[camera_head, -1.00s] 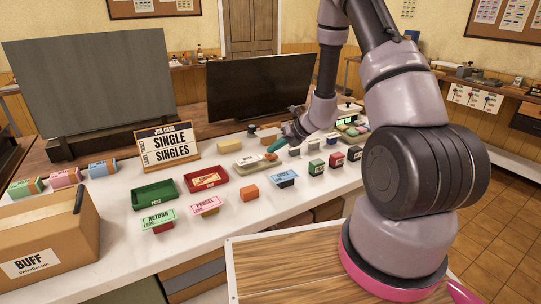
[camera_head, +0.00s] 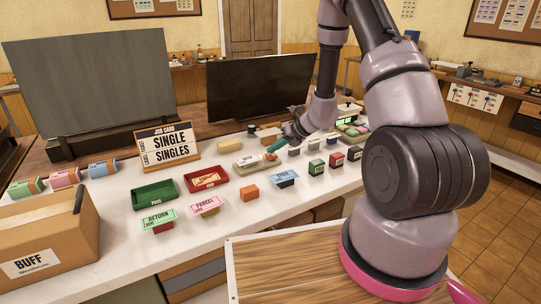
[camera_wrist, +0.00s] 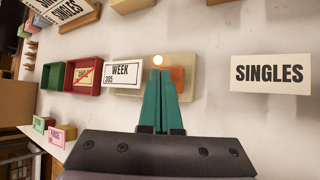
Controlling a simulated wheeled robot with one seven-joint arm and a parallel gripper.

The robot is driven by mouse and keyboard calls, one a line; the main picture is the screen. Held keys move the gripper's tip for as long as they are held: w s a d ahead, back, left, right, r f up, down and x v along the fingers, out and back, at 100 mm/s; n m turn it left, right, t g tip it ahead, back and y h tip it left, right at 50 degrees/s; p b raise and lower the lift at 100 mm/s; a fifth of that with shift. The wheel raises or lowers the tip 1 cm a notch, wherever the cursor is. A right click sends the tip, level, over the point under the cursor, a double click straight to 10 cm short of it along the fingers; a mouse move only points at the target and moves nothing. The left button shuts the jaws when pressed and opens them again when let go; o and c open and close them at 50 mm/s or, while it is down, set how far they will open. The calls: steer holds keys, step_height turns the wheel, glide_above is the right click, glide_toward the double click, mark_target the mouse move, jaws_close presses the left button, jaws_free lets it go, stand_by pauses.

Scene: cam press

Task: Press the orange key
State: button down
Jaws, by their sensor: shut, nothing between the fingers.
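The orange key (camera_wrist: 178,76) shows in the wrist view as an orange patch on a beige plate (camera_wrist: 126,93), partly hidden behind my fingers. My gripper (camera_wrist: 160,72) is shut and empty, its two teal fingers side by side. The fingertips overlap the key's left part in this view; I cannot tell whether they touch it. A pale round spot (camera_wrist: 158,59) lies just beyond the tips.
Red (camera_head: 206,180) and green (camera_head: 155,195) trays, an orange block (camera_head: 249,193) and several small stamps stand nearby on the white counter (camera_head: 118,236). A JOB CARD sign (camera_head: 168,146) stands behind.

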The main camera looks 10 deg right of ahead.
mark_target(274, 155)
steer(key=shift+f, duration=0.1)
steer(key=shift+f, duration=0.35)
stand_by(0.4)
steer(key=shift+r, duration=0.45)
steer(key=shift+r, duration=3)
